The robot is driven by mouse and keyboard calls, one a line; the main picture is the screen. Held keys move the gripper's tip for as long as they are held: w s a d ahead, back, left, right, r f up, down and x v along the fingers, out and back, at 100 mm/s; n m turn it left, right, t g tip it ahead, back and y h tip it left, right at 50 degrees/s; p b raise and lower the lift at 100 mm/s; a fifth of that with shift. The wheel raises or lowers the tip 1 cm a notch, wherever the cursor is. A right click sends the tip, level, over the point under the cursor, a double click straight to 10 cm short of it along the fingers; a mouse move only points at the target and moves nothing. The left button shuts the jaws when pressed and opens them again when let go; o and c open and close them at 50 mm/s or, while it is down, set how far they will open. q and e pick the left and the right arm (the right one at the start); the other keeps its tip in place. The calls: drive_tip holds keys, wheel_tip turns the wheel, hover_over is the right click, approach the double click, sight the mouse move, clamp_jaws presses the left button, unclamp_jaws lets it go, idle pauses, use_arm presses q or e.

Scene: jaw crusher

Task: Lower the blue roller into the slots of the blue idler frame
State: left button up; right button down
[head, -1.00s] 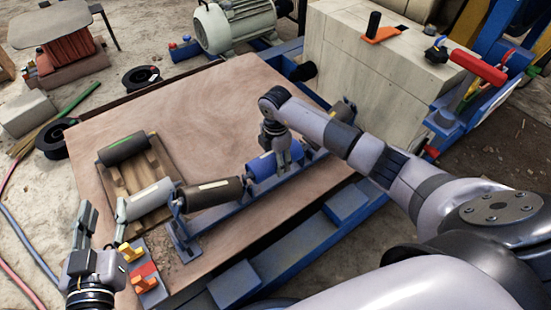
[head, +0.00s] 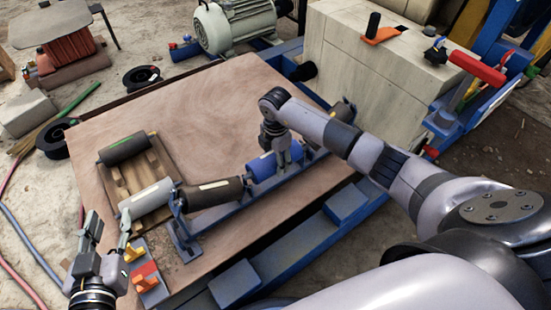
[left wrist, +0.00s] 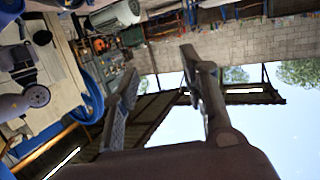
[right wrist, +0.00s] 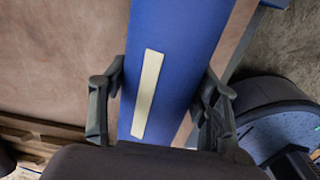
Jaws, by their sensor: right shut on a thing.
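The blue roller (head: 262,168) lies along the middle of the blue idler frame (head: 222,222), in line with a dark brown roller (head: 212,194) at its left. My right gripper (head: 283,158) is shut on the blue roller from above. In the right wrist view, the blue roller (right wrist: 178,50), with a cream label, runs between the two fingers (right wrist: 160,100). Whether its ends sit in the slots is hidden or too small to tell. My left gripper (head: 108,232) is open and empty at the board's left edge, its fingers (left wrist: 160,85) apart in its wrist view.
A wooden pallet (head: 150,166) holds a dark roller (head: 122,148) and a grey roller (head: 146,198). Yellow and red pieces (head: 142,274) lie near my left gripper. The board (head: 190,110) is clear behind the frame. A large pale block (head: 375,75) stands behind my right arm.

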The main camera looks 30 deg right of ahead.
drive_tip(key=shift+w+r, duration=0.1)
idle(0.6)
use_arm(q)
drive_tip(key=shift+s+a+f+g, duration=0.15)
drive_tip(key=shift+s+f+g, duration=0.2)
drive_tip(key=shift+f, duration=0.25)
drive_tip(key=shift+s+a+f+g, duration=0.1)
drive_tip(key=shift+s+f+g, duration=0.1)
drive_tip(key=shift+f+g, duration=0.25)
drive_tip(key=shift+f, duration=0.1)
use_arm(e)
drive_tip(key=shift+f, duration=0.25)
use_arm(q)
drive_tip(key=shift+w+d+r+t, duration=0.1)
drive_tip(key=shift+w+r+t, duration=0.2)
drive_tip(key=shift+r, duration=0.15)
drive_tip(key=shift+w+d+r+t, duration=0.15)
drive_tip(key=shift+r+t, duration=0.15)
drive_tip(key=shift+r, duration=0.15)
drive_tip(key=shift+w+d+r+t, duration=0.1)
drive_tip(key=shift+r+t, duration=0.15)
drive_tip(key=shift+r, duration=0.1)
drive_tip(key=shift+w+d+r+t, duration=0.1)
drive_tip(key=shift+r+t, duration=0.15)
drive_tip(key=shift+r, duration=0.1)
use_arm(e)
drive_tip(key=shift+f, duration=0.45)
